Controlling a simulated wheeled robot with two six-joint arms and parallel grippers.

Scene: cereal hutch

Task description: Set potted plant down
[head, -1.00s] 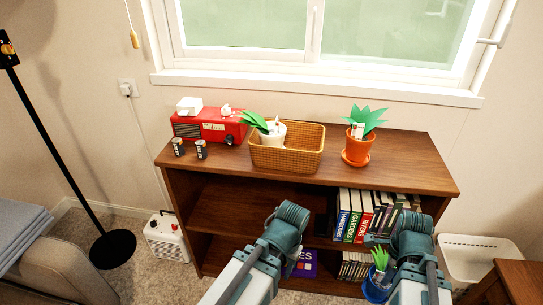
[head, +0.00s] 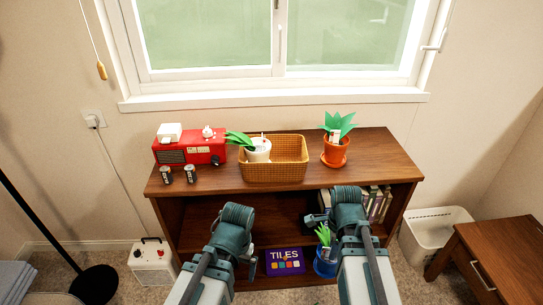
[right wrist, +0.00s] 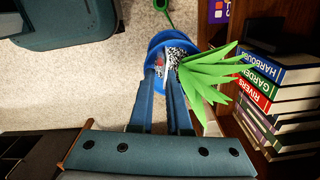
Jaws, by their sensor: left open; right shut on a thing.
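The potted plant is a blue pot (head: 325,266) with spiky green leaves (head: 324,236), seen low in front of the bookcase in the head view. In the right wrist view its blue pot (right wrist: 155,46) and leaves (right wrist: 214,72) are close up. My right gripper (right wrist: 172,78) is shut on the rim of this pot and holds it over the carpet. In the head view the right fingers are mostly hidden behind my arm. My left gripper (head: 252,268) is low in front of the bookcase, left of the plant, open and apart from it.
Books (right wrist: 262,70) and a TILES box (head: 285,262) are in the shelves. Bare top lies right of the orange pot.

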